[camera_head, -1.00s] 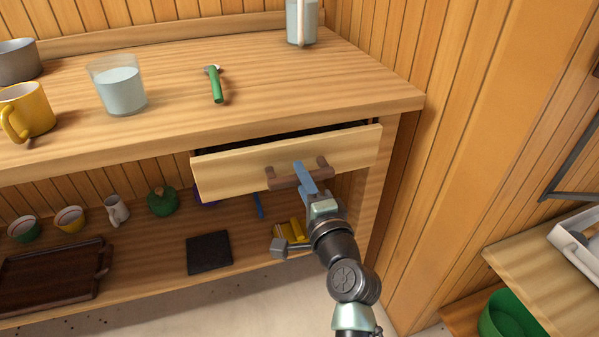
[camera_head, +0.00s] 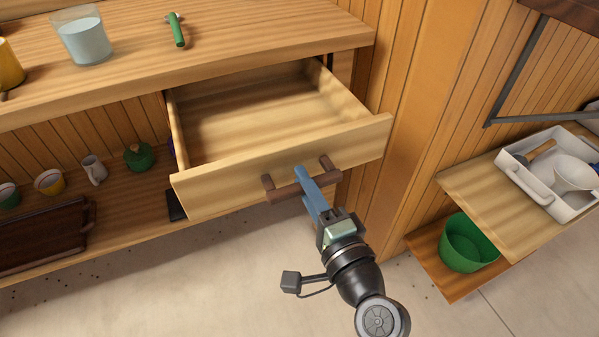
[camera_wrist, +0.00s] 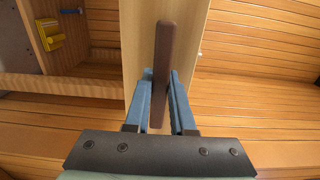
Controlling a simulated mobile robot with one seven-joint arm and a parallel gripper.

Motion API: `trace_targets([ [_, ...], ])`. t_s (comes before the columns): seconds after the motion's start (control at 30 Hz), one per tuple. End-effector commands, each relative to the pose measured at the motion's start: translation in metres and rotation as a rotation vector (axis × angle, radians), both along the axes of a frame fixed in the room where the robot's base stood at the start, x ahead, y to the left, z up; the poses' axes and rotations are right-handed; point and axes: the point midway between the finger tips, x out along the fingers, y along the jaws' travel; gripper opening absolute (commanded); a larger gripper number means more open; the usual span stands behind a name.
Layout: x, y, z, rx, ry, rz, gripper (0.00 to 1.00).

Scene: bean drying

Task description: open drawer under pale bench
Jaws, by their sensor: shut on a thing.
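The drawer (camera_head: 285,157) under the pale wooden bench (camera_head: 200,76) stands far out, and its visible inside is empty. Its brown bar handle (camera_head: 284,191) is on the front face. My gripper (camera_head: 307,182) is shut on the handle's bar, with its blue fingers on either side of it. In the wrist view the handle (camera_wrist: 162,62) runs up between the two fingers of my gripper (camera_wrist: 160,90). The drawer's pale front (camera_wrist: 190,35) lies behind it.
A glass (camera_head: 84,38) and a green-handled hammer (camera_head: 177,30) are on the bench top. The lower shelf holds cups, a green pot (camera_head: 138,157) and a dark tray (camera_head: 45,235). At right, a side table (camera_head: 480,202) carries a white tray (camera_head: 562,207), with a green bucket (camera_head: 468,243) below.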

Motion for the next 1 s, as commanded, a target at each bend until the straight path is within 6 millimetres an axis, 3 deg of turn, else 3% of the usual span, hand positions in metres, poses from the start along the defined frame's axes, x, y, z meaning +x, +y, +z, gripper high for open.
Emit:
trace_targets([
  [0.33, -0.001, -0.001, 0.0, 0.0, 0.001, 0.0, 0.0],
  [0.37, -0.001, -0.001, 0.0, 0.0, 0.001, 0.0, 0.24],
  [0.53, -0.001, -0.001, 0.0, 0.0, 0.0, 0.0, 0.53],
  [0.83, -0.002, -0.001, 0.0, 0.001, 0.0, 0.0, 0.53],
  [1.0, -0.019, -0.007, 0.0, 0.003, 0.002, -0.002, 0.53],
])
